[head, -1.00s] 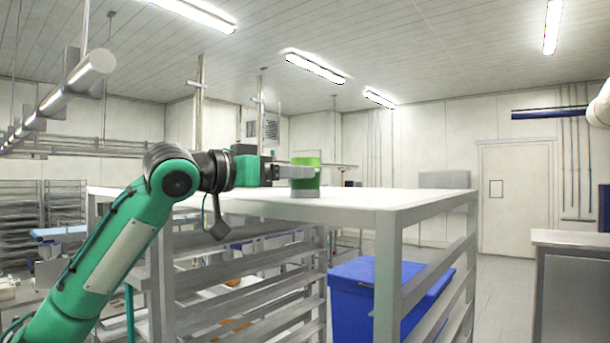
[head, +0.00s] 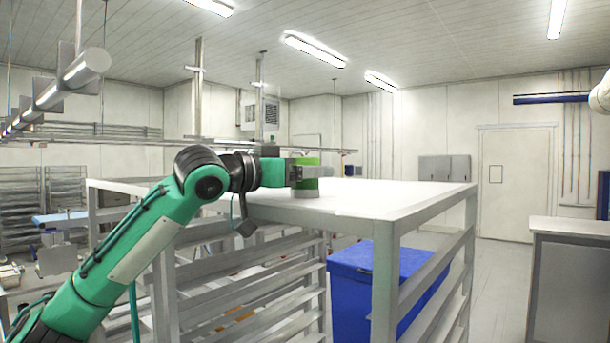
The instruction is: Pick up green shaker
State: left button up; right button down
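The green shaker (head: 307,161) stands upright on the white top of a rack (head: 365,196), near its left part, with a green upper part and a pale base. My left gripper (head: 312,172) reaches in level from the left in the head view. Its near finger lies across the middle of the shaker and hides that part. The far finger is hidden, so I cannot tell whether the fingers press on the shaker. The shaker's base seems to rest on the rack top. My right gripper is not in view.
The rest of the rack top is clear to the right of the shaker. Open shelf rails (head: 270,290) run below it. A blue bin (head: 365,285) stands under the rack. A grey cabinet (head: 568,280) stands at the far right, with open floor between.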

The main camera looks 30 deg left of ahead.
pick_arm(q)
jog(key=shift+c, duration=0.2)
jog(key=c, duration=1.1)
jog(key=shift+s+r, duration=0.1)
jog(key=shift+s+a+r+b, duration=0.25)
jog(key=shift+s+r+b, duration=0.4)
jog(key=shift+s, duration=0.05)
jog(key=s+a+r+b, duration=0.1)
jog(key=s+r, duration=0.1)
jog(key=s, duration=0.2)
jog(key=s+a+r+b, duration=0.1)
jog(key=s+r+b, duration=0.1)
jog(key=s, duration=0.1)
jog(key=s+a+r+b, duration=0.1)
jog(key=s+a+r, duration=0.1)
jog(key=s, duration=0.2)
jog(key=shift+s+a+r, duration=0.1)
jog(key=shift+s+r, duration=0.15)
jog(key=shift+s, duration=0.05)
